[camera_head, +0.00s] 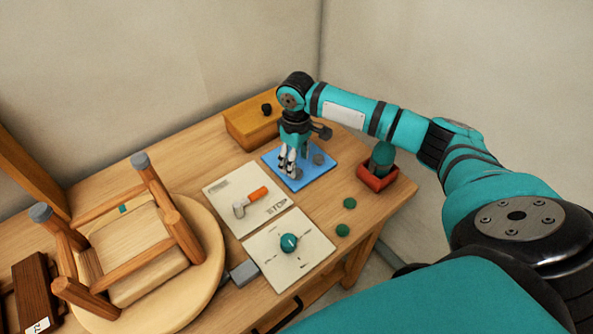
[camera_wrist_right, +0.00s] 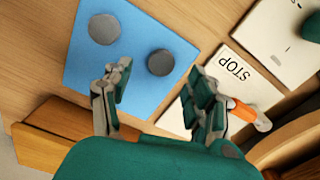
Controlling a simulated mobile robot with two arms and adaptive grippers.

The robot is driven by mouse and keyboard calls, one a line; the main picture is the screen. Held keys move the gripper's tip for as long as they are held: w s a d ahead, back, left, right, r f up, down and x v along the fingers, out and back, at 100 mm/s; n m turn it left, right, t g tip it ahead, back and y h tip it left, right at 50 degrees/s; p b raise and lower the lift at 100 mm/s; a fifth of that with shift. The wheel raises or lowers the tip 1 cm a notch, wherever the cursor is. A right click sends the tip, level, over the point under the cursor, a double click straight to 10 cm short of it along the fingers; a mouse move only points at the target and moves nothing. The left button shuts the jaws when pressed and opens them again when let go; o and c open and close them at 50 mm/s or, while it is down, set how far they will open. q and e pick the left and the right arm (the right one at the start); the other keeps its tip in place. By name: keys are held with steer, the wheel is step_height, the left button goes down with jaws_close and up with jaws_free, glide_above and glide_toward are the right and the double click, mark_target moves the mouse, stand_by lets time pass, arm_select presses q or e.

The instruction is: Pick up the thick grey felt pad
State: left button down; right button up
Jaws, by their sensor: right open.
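Two round grey felt pads lie on a blue mat (camera_head: 312,177). In the wrist view one is a darker grey pad (camera_wrist_right: 160,62), which shows a side edge and looks the thicker. The other is a lighter, flatter-looking pad (camera_wrist_right: 104,29) farther out on the mat (camera_wrist_right: 135,35). In the head view the lighter pad (camera_head: 318,159) lies right of my right gripper (camera_head: 292,170), which partly hides the darker one. My right gripper (camera_wrist_right: 158,84) is open and points down over the mat, the darker pad just beyond its fingertips. My left gripper is out of view.
A wooden box (camera_head: 250,122) stands behind the mat and a red tray (camera_head: 378,176) to its right. A STOP card (camera_head: 262,212) holds an orange-and-white item; another card (camera_head: 310,262) holds a teal knob. An upturned stool (camera_head: 130,235) stands left.

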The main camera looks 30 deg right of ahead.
step_height(320, 180, down, 2)
steer(key=shift+w+a+f, duration=0.1)
steer(key=shift+f, duration=0.6)
steer(key=c, duration=0.7)
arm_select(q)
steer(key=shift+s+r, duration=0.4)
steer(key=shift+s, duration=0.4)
arm_select(e)
steer(key=shift+c, duration=0.3)
